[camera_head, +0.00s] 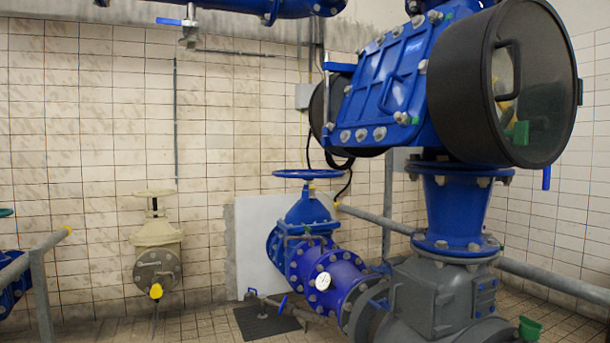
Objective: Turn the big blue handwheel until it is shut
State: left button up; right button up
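The big blue handwheel (308,174) lies level on top of a blue gate valve (308,210) in the middle of the camera_head view. Its rim is seen nearly edge-on, so its spokes are hard to make out. The valve joins a blue pipe (330,275) with a round white gauge (323,281) on it. Neither of my grippers shows in this view, and nothing touches the handwheel.
A grey pump body (432,296) and blue column (455,205) stand right of the valve, under a large black-rimmed drum (462,80). Grey railings (42,290) cross at left and right (550,275). A cream valve (156,245) stands at the left wall.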

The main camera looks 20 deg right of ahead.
aim_at(308, 175)
jog(key=i+j+u, duration=0.25)
jog(key=i, duration=0.5)
jog(key=i+u, duration=0.3)
jog(key=i, duration=0.4)
jog(key=i+z, duration=0.2)
jog(key=i, duration=0.3)
jog(key=i+j+z, duration=0.2)
jog(key=i, duration=0.35)
jog(key=i+j+z, duration=0.2)
jog(key=i, duration=0.3)
